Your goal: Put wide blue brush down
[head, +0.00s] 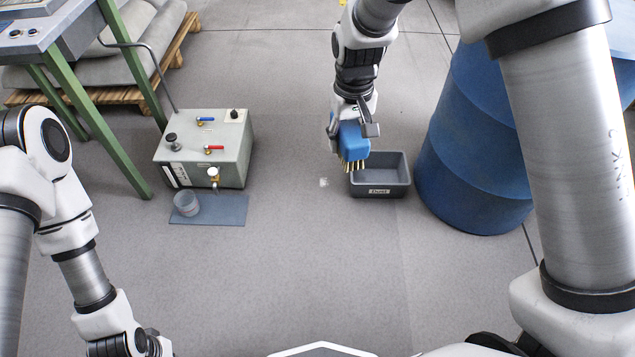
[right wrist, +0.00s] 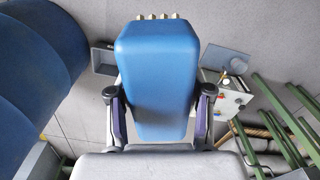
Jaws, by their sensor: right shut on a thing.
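The wide blue brush (head: 352,141) hangs from my right gripper (head: 354,122) in the head view, with its tan bristles pointing down. In the right wrist view the brush (right wrist: 156,80) fills the middle, and my right gripper (right wrist: 160,108) is shut on its sides. The brush is in the air near the left part of a grey bin (head: 400,161) with a label on its front; I cannot tell whether it is over the rim. The bin (right wrist: 103,61) also shows in the right wrist view, partly behind the brush. My left arm is at lower left in the head view; its fingertips are not visible.
A blue drum (head: 470,150) stands close to the right of the bin. A grey tank with valves (head: 205,150) stands at left, with a small cup (head: 187,203) on a blue-grey mat (head: 225,212). A green-legged table (head: 95,125) is farther left. The floor in front is clear.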

